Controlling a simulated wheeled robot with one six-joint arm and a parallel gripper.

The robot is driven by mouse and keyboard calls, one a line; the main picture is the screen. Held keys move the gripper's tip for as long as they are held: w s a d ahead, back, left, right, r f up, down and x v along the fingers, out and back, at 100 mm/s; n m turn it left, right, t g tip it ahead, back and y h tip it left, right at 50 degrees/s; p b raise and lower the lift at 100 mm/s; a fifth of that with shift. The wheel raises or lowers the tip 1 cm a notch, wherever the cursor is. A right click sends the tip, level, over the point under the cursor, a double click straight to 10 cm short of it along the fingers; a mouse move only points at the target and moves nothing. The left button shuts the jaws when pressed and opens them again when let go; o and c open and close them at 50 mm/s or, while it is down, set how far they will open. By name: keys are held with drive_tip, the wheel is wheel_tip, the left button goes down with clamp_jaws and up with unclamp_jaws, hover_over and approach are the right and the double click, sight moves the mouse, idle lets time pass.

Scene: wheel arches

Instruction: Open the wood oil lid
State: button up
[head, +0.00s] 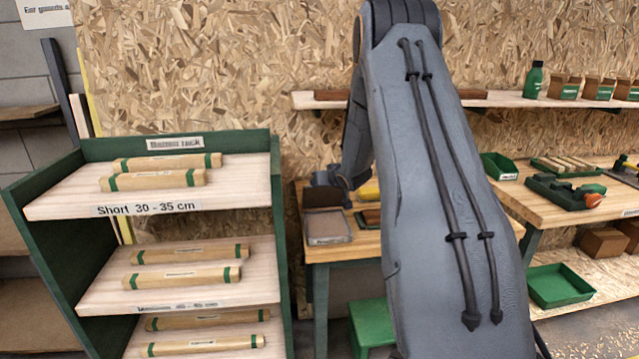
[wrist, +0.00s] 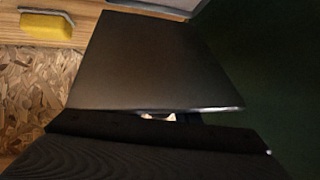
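No label in view can be read as wood oil. A shallow grey-edged box (head: 328,226) with a pale front label too small to read lies on the left end of the workbench. A brown panel (head: 322,196) stands behind it; I cannot tell whether it is a lid. My gripper (head: 338,182) is low above this end of the bench, close to the panel; its fingertips are not clear. In the wrist view a broad dark flat panel (wrist: 155,60) fills the middle, close to the camera, hiding what lies beyond. Whether my gripper touches it is unclear.
A yellow block (wrist: 47,27) lies beside the panel. The green rack (head: 275,230) with wooden rods stands left of the bench. A dark green surface (wrist: 265,60) is close on the right in the wrist view. A green bottle (head: 533,80) stands on the wall shelf.

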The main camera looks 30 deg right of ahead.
drive_tip(key=shift+o, duration=0.8)
drive_tip(key=shift+s+f, duration=0.15)
drive_tip(key=shift+f, duration=0.3)
drive_tip(key=shift+d+r, duration=0.1)
drive_tip(key=shift+d, duration=0.1)
drive_tip(key=shift+a, duration=0.15)
drive_tip(key=shift+s+r, duration=0.1)
drive_tip(key=shift+r, duration=0.05)
drive_tip(key=shift+s+d+r+p, duration=0.2)
drive_tip(key=shift+r+p, duration=0.25)
drive_tip(key=shift+p, duration=0.2)
drive_tip(key=shift+s+a+r+p, duration=0.1)
drive_tip(key=shift+s+r+p, duration=0.35)
drive_tip(key=shift+r, duration=0.2)
drive_tip(key=shift+s+a+r+p, duration=0.1)
drive_tip(key=shift+s+r+p, duration=0.2)
drive_tip(key=shift+r+p, duration=0.3)
drive_tip(key=shift+s+r+p, duration=0.75)
drive_tip(key=shift+r+p, duration=0.1)
drive_tip(key=shift+r, duration=0.1)
drive_tip(key=shift+s+r+p, duration=0.75)
drive_tip(key=shift+r+p, duration=0.1)
drive_tip(key=shift+r, duration=0.1)
